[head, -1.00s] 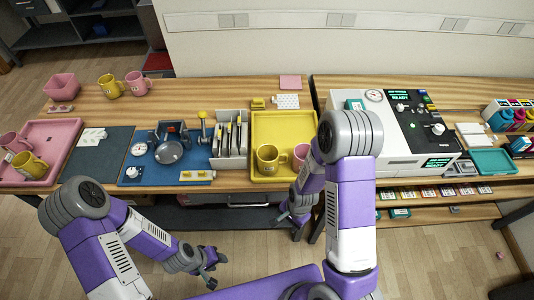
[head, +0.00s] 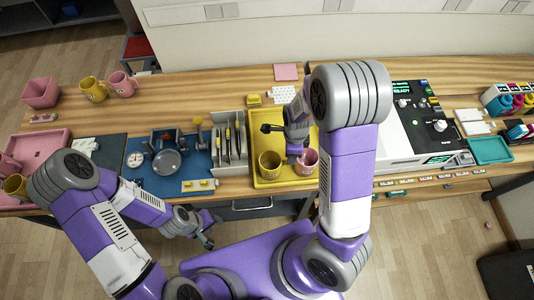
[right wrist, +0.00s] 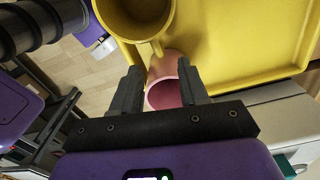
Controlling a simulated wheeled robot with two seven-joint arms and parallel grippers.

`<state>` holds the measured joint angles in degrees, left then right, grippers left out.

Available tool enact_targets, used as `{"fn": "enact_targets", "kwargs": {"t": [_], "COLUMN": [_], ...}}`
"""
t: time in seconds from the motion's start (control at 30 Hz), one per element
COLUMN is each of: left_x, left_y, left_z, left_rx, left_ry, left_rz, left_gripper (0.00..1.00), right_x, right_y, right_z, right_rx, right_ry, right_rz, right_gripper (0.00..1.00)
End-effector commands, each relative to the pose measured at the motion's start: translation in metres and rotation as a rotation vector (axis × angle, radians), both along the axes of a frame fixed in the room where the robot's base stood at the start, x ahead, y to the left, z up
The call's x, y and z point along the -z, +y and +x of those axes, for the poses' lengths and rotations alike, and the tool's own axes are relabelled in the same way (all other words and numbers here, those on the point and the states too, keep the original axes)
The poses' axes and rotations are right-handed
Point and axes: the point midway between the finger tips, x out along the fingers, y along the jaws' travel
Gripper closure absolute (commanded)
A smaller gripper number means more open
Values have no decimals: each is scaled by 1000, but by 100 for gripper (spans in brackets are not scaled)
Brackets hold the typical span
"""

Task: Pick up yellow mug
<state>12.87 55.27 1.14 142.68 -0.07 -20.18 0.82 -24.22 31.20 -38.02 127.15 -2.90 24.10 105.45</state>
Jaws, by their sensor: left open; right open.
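One yellow mug (head: 270,166) stands at the front of the yellow tray (head: 262,117), beside a pink mug (head: 307,163). Another yellow mug (head: 93,90) stands at the back left of the table, and a third (head: 15,187) is on the pink tray, partly hidden by my left arm. My right gripper (right wrist: 157,70) is open above the yellow tray. In the right wrist view the pink mug (right wrist: 165,94) shows between its fingers, and the yellow mug (right wrist: 132,22) lies beyond them at the top. My left gripper (head: 206,228) is open and empty in front of the table.
A rack of upright items (head: 230,145) stands directly left of the yellow tray. A blue mat (head: 200,170) with a scale and press tools lies further left. A white machine (head: 395,150) stands to the right, partly behind my right arm.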

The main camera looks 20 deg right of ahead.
Motion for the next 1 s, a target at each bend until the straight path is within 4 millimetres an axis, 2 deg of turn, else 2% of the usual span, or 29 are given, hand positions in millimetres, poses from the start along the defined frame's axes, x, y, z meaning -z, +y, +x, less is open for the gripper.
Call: {"fn": "enact_targets", "kwargs": {"t": [0.5, 0.63, 0.83, 0.87, 1.0], "left_x": [19, 20, 19, 19, 19], "left_y": [0, 0, 0, 0, 0], "left_z": [0, 0, 0, 0, 0], "left_rx": [0, 0, 0, 0, 0], "left_ry": [1, 0, 0, 0, 0], "left_rz": [0, 0, 0, 0, 0], "left_gripper": [57, 57, 57, 57, 57], "right_x": [67, 74, 74, 74, 74], "right_y": [0, 0, 1, 1, 1], "right_z": [2, 3, 3, 3, 3], "right_rx": [-1, -1, -1, -1, -2], "right_ry": [4, 0, -1, -1, -1], "right_rz": [-1, 0, 1, 0, 0], "right_gripper": [56, 56, 56, 58, 79]}}
